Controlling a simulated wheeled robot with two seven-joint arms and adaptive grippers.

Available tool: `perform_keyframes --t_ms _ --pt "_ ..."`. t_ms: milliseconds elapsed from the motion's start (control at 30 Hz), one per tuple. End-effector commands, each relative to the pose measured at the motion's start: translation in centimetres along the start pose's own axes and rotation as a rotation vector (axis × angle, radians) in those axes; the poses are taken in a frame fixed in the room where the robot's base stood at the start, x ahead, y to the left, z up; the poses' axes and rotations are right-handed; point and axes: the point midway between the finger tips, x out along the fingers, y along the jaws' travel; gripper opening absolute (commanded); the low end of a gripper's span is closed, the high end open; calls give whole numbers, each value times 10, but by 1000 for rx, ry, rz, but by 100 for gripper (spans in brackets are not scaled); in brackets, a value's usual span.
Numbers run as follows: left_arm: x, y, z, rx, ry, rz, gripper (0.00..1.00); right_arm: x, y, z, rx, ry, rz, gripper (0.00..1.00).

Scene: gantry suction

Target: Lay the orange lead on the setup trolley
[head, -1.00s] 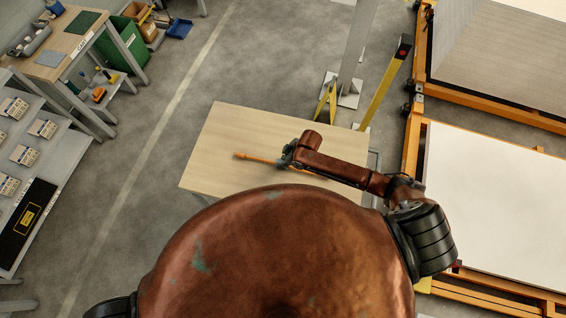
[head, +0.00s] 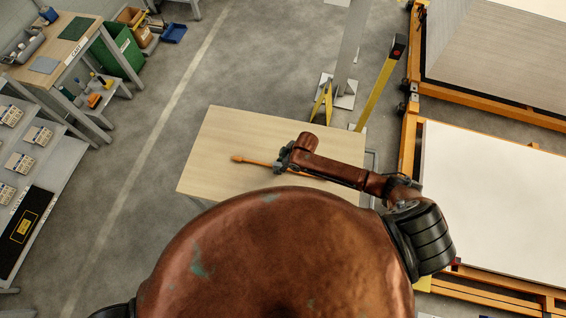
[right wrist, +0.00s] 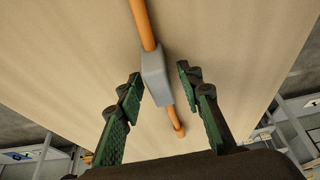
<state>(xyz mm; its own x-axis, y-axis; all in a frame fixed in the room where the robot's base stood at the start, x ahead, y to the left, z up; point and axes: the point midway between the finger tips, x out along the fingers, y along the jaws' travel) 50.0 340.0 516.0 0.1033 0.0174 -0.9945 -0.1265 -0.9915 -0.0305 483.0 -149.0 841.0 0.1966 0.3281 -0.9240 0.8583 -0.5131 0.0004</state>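The orange lead (head: 252,160) shows in the head view over the pale wooden top of a trolley (head: 225,140). In the right wrist view it is an orange rod (right wrist: 143,22) with a grey block (right wrist: 155,75) around its middle. My right gripper (right wrist: 160,76) is open, with one finger on each side of the grey block and a visible gap on the right. I cannot tell whether the lead rests on the wood or is just above it. My right gripper (head: 287,155) hides part of the lead in the head view. My left gripper is out of view.
A yellow post (head: 381,85) and a grey upright stand behind the trolley. Orange-framed racks with white panels (head: 490,195) are at the right. A grey shelf unit (head: 55,165) and a wooden bench (head: 70,32) are at the left. The floor between is clear.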

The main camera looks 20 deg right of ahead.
Motion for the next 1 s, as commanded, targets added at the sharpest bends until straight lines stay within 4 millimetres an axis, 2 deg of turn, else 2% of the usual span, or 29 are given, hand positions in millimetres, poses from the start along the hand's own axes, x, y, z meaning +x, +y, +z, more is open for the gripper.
perform_keyframes --t_ms 167,400,600,767,1000 --pt "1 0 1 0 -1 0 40 -26 1 1 -2 0 2 34" --pt "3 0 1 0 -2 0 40 -77 1 1 -2 0 3 34" --pt "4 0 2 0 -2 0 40 -108 0 0 -1 1 1 34" --pt "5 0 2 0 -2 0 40 -118 0 0 0 0 0 34" --pt "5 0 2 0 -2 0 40 -119 0 0 0 0 0 34"
